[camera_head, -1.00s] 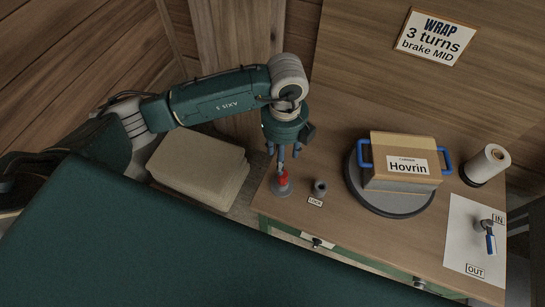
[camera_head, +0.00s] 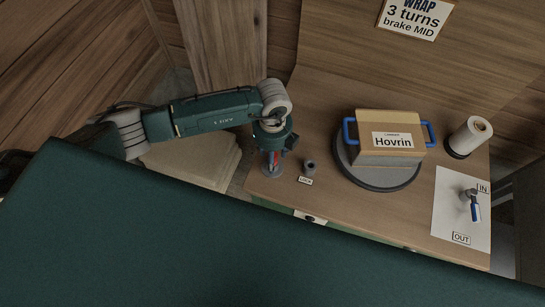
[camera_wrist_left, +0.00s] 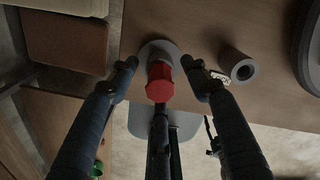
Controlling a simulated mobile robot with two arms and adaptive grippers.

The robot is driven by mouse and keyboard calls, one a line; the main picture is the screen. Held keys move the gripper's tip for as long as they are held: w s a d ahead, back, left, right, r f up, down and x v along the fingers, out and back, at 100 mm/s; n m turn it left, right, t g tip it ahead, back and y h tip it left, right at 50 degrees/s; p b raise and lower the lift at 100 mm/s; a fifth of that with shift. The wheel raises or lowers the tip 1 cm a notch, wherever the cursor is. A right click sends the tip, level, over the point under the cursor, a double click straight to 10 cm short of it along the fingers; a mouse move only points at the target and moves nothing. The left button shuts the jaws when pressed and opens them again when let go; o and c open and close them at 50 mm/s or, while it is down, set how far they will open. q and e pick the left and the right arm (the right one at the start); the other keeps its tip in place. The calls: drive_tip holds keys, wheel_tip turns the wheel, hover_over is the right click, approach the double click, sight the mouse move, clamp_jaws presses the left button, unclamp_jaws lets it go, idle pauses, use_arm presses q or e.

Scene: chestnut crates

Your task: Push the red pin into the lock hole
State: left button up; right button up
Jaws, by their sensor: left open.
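The red pin (camera_head: 273,158) stands upright on a round grey base near the left front edge of the table. In the left wrist view, the red pin (camera_wrist_left: 160,82) shows its red head between my fingers. My left gripper (camera_head: 272,155) is over the pin, with its fingers around it; they look apart from it in the left wrist view (camera_wrist_left: 163,78). The gripper is open. The lock hole is a grey cylinder with a dark opening (camera_head: 309,167), just right of the pin, with a "LOCK" label (camera_head: 305,181) in front. It also shows in the left wrist view (camera_wrist_left: 239,66).
A box labelled Hovrin (camera_head: 390,140) with blue handles sits on a round turntable (camera_head: 378,184). A film roll (camera_head: 468,137) stands at right. A small blue-handled lever (camera_head: 474,206) is on a white IN/OUT plate (camera_head: 449,208). A stack of beige sheets (camera_head: 195,160) lies left of the table.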

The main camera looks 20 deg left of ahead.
use_arm(q)
drive_tip(key=c, duration=0.8)
clamp_jaws()
drive_tip(key=shift+r, duration=0.7)
wheel_tip(320, 180, up, 19)
drive_tip(key=b, duration=0.1)
use_arm(e)
drive_tip(key=shift+s+d+f, duration=0.55)
drive_tip(key=shift+s+f, duration=0.2)
drive_tip(key=shift+s, duration=0.1)
use_arm(q)
drive_tip(key=shift+f, duration=0.1)
use_arm(e)
drive_tip(key=shift+d, duration=0.1)
